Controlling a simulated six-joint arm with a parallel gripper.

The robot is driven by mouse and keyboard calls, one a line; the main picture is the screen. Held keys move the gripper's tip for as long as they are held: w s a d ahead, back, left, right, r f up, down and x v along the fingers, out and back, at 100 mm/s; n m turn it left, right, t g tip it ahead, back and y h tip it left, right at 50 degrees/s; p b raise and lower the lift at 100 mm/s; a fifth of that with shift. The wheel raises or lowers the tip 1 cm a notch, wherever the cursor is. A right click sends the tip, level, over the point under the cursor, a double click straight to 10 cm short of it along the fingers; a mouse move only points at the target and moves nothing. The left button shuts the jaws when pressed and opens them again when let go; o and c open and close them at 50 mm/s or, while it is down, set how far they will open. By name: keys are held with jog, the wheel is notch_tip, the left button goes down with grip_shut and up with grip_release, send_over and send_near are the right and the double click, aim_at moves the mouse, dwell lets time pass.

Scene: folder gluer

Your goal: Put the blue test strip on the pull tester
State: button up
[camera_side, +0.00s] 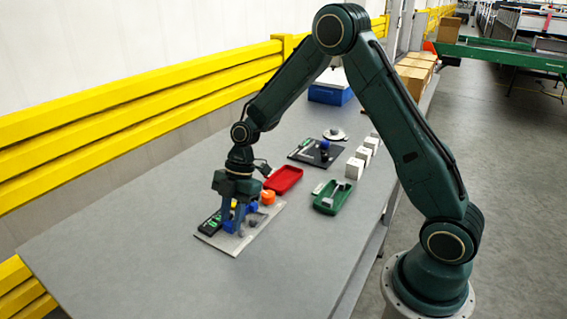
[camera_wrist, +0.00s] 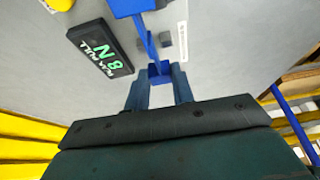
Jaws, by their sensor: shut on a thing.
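My gripper (camera_wrist: 160,87) points down over the pull tester and is shut on the blue test strip (camera_wrist: 158,74), which shows between the fingertips in the wrist view. A blue part of the tester (camera_wrist: 132,7) is close to the strip. In the side view my gripper (camera_side: 236,222) hides much of the tester. I cannot tell whether the strip touches it.
A red tray (camera_side: 270,184) lies just behind the tester. A green tray (camera_side: 320,209) with a grey tool stands to the right. Farther back are a black mat (camera_side: 300,155), several white blocks (camera_side: 354,168) and a blue box (camera_side: 330,96). The table's near left (camera_side: 120,245) is clear.

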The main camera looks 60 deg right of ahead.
jog(key=shift+f, duration=1.25)
jog(key=o, duration=1)
jog(key=shift+o, duration=0.2)
jog(key=shift+r, duration=0.2)
jog(key=shift+r, duration=4.8)
